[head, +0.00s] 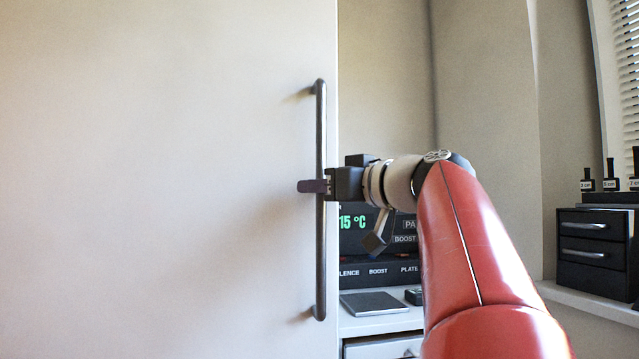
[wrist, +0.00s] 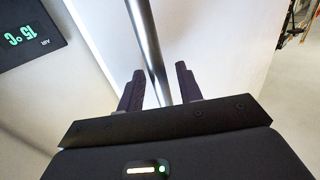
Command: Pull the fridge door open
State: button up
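The fridge door (head: 160,180) is a large pale flat panel filling the left half of the head view. Its handle (head: 320,255) is a dark vertical bar near the door's right edge. My gripper (head: 312,186) is at the bar's middle height, reaching it from the right. In the wrist view the handle (wrist: 148,45) runs between the two dark fingers of my gripper (wrist: 158,82), with a gap showing on each side. The gripper is open around the bar. The head view hides one finger, and I cannot tell whether the door is slightly ajar.
Right of the door, a dark panel (head: 352,243) showing 15 °C stands behind my arm. A grey flat slab (head: 373,303) lies on the counter below it. A black drawer box (head: 592,250) stands on a ledge at the right, with several small dark bottles above.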

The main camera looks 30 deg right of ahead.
jog(key=shift+w+a, duration=0.1)
jog(key=shift+w, duration=0.1)
jog(key=shift+c, duration=0.5)
grip_shut()
jog(key=shift+s, duration=0.1)
